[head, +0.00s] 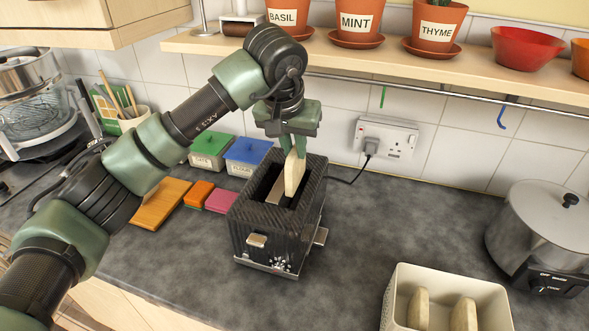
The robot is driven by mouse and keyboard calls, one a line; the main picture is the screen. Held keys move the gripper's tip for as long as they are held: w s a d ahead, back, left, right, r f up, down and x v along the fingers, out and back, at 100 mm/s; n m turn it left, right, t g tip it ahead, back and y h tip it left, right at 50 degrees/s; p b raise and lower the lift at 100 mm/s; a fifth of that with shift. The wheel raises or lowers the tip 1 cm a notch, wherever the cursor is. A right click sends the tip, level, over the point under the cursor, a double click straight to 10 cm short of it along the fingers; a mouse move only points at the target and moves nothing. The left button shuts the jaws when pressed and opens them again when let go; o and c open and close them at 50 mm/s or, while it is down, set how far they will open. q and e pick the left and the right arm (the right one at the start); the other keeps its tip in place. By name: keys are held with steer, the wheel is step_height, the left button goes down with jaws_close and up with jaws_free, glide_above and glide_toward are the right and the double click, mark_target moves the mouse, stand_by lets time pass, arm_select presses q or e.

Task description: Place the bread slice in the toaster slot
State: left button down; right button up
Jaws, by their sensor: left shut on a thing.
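The black toaster (275,222) stands upright on the grey counter, with its slots facing up and a lever on its front. My left gripper (293,148) is above the toaster, pointing down and shut on a pale bread slice (294,174). The slice is held upright, on edge, over the right-hand part of the toaster top. Its lower end is at the slot opening; I cannot tell how far it is inside. The gripper's fingers cover the slice's upper end. My right gripper is not in view.
A cream bin (396,295) with more bread slices stands at the front right. A steel pot (545,225) is at the far right. Sponges (198,193), a wooden board (160,203) and lidded boxes (210,150) sit left of the toaster. A shelf (400,62) with potted herbs runs above.

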mark_target(295, 175)
arm_select(q)
step_height(295, 175, down, 3)
steer(key=shift+f+p, duration=0.2)
steer(key=shift+p, duration=0.15)
steer(key=shift+s+f, duration=0.1)
steer(key=shift+f, duration=0.25)
step_height(295, 175, down, 2)
steer(key=shift+f+p, duration=0.25)
steer(key=shift+p, duration=0.35)
steer(key=shift+f, duration=0.4)
steer(key=c, duration=1.4)
jaws_free()
steer(key=shift+f, duration=0.1)
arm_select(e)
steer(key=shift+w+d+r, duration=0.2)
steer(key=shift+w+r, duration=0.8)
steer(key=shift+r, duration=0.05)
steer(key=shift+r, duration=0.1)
